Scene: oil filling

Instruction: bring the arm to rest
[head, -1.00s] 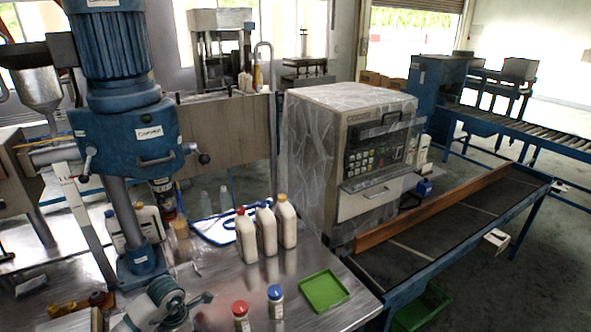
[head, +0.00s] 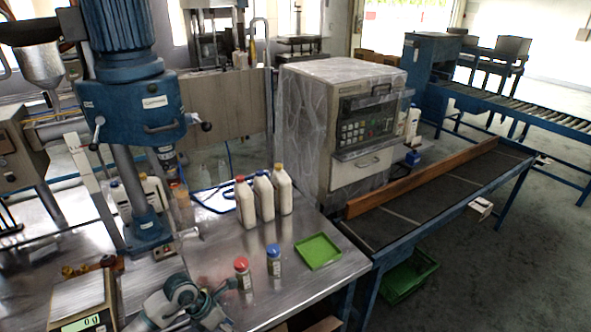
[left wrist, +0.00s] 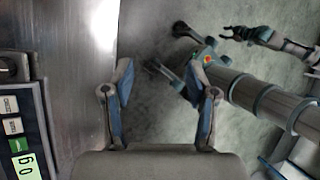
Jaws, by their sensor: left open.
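My left gripper (head: 218,296) is low in the head view, above the front of the metal table (head: 225,232). Its fingers are partly hidden there by its own links. In the left wrist view it (left wrist: 165,88) is open and empty, with its two fingers spread over the grey floor, just beside the table edge. It touches no object that I can see. A dark claw-like part at the top right of the left wrist view (left wrist: 238,33) appears to be my right gripper; it is too small to tell its opening.
A red-capped jar (head: 243,274) and a blue-capped jar (head: 274,261) stand close by the left gripper. A green tray (head: 318,251), white bottles (head: 245,203), a scale (head: 84,300) and a blue drill-like machine (head: 130,110) share the table. A conveyor (head: 430,205) lies at right.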

